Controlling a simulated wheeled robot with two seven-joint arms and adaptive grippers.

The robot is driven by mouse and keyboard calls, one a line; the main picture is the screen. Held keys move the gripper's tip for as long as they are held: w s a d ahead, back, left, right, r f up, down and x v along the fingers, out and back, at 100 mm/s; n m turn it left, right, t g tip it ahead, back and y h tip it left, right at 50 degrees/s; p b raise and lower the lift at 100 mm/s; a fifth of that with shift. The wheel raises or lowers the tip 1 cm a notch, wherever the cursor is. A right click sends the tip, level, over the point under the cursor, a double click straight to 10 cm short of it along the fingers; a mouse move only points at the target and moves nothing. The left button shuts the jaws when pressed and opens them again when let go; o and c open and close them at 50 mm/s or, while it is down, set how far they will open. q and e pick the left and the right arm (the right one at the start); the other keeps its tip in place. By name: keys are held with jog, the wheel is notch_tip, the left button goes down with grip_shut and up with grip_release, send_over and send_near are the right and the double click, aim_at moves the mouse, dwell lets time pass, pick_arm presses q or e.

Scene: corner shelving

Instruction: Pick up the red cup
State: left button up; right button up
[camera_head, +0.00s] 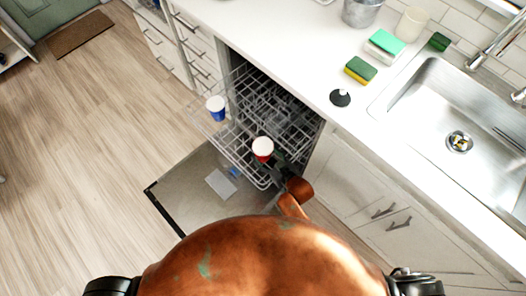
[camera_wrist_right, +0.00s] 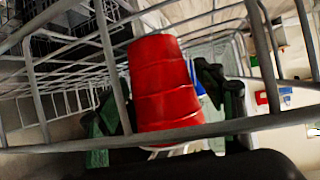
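The red cup (camera_head: 264,157) is in the pulled-out dishwasher rack (camera_head: 240,150), with a white round top facing the head camera. In the right wrist view the red cup (camera_wrist_right: 165,85) fills the middle, behind grey rack wires. My right gripper (camera_head: 279,168) is at the cup's near right side. In the wrist view its dark fingers (camera_wrist_right: 168,105) stand open on either side of the cup; a narrow gap shows on the right. I cannot tell whether the left finger touches the cup. My left gripper is not in view.
A blue cup (camera_head: 216,109) stands farther left in the rack. The open dishwasher door (camera_head: 185,190) lies below. The counter (camera_head: 290,50) above holds sponges (camera_head: 360,70), a black item (camera_head: 340,98) and a sink (camera_head: 430,110).

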jog(key=c, duration=0.9)
jog(key=shift+c, duration=0.4)
jog(key=shift+r, duration=0.2)
